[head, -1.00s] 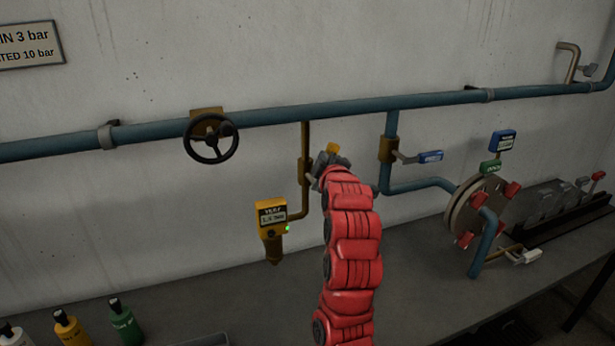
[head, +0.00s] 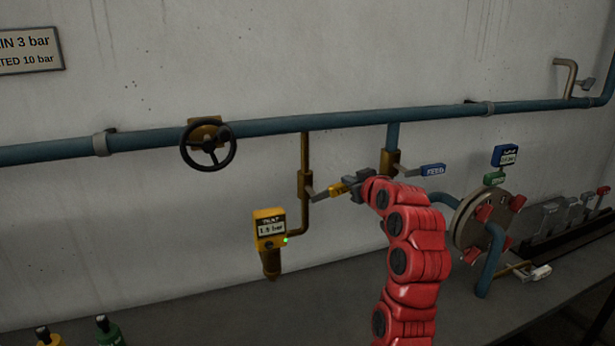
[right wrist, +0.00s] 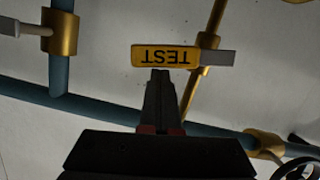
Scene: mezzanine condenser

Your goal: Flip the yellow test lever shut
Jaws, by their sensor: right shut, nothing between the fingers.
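The yellow test lever (head: 338,189) sticks out to the right from the brass valve (head: 305,184) on the thin vertical brass pipe. It lies crosswise to that pipe, tilted slightly up at its free end. In the right wrist view the lever's yellow grip (right wrist: 165,57) shows the word TEST upside down. My right gripper (head: 354,182) is shut and empty at the free end of the lever. In the right wrist view its fingertips (right wrist: 159,73) are at the grip's edge; I cannot tell whether they touch it. My left gripper is not in view.
A blue-handled feed lever (head: 433,170) sits close to the right of my gripper. A yellow gauge (head: 270,230) hangs below the test valve. A black handwheel (head: 208,145) is on the blue pipe (head: 260,127) to the left. A round flange (head: 482,222) stands at the right.

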